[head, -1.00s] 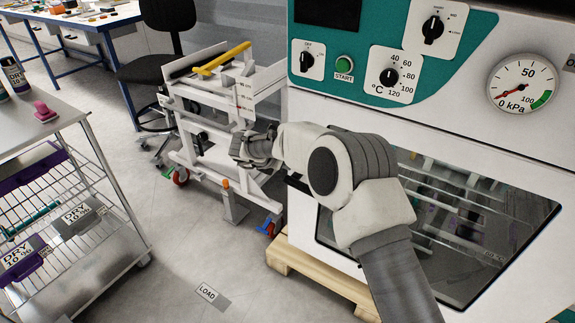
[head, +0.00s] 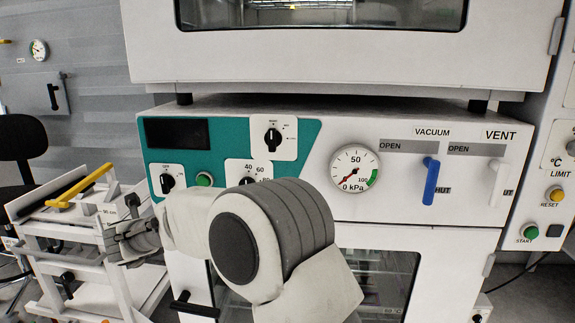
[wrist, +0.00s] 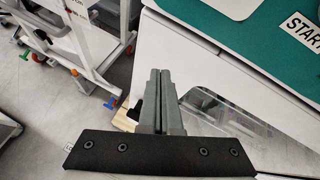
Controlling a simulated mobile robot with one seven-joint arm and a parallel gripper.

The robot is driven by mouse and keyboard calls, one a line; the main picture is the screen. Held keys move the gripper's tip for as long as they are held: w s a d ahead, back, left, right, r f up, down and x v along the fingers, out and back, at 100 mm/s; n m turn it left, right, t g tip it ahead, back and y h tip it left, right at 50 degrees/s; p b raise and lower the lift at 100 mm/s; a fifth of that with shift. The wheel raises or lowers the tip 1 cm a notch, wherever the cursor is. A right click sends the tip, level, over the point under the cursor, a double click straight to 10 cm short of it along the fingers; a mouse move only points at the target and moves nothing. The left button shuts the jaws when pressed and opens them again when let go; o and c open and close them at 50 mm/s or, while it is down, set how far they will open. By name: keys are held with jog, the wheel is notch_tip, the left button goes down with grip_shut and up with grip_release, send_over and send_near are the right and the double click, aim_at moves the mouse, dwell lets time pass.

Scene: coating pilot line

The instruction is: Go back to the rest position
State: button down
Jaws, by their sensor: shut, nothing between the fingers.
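My gripper (wrist: 160,75) shows in the wrist view with its two fingers together and nothing between them. In the head view my gripper (head: 108,243) is at the left, in front of the white cart and left of the oven front. My arm crosses the lower middle of the head view and hides part of the oven's panel and door. In the wrist view the fingers point along the white oven front (wrist: 185,42), with floor to their left.
The vacuum oven has a pressure gauge (head: 355,169) near 0 kPa, a blue vacuum lever (head: 431,180) and a white vent lever (head: 497,183). A white cart (head: 90,235) with a yellow bar (head: 80,186) stands close by my gripper. A black chair (head: 22,140) is at far left.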

jog(key=d+r+n+t+y, duration=0.1)
jog(key=d+r+n+y, duration=0.1)
jog(key=d+r+n, duration=0.3)
jog(key=d+r+n+y, duration=0.1)
jog(key=r+n, duration=0.2)
jog(key=r, duration=0.4)
jog(key=s+d+r+n+g+y, duration=0.1)
jog(key=s+d+r+n, duration=0.15)
jog(key=d+n, duration=0.25)
jog(key=s+d+r+n+y, duration=0.1)
jog(key=s+d+r+n, duration=0.15)
jog(key=d+n, duration=0.25)
jog(key=s+d+f+n+g+h, duration=0.25)
jog(key=s+d+n, duration=0.25)
jog(key=s+d, duration=0.45)
jog(key=s+d+f+n+g+h, duration=0.15)
jog(key=s+d+f+n, duration=0.25)
jog(key=s+d, duration=0.6)
jog(key=s+d+f+n+g+h, duration=0.25)
jog(key=s+d+n, duration=0.25)
jog(key=s+d, duration=0.45)
notch_tip(320, 180, up, 16)
jog(key=w+p, duration=0.1)
jog(key=p, duration=1.6)
jog(key=shift+w+d+r+t+p, duration=0.15)
jog(key=shift+w+d+t+p, duration=0.15)
jog(key=shift+t+p, duration=0.05)
jog(key=shift+h, duration=0.25)
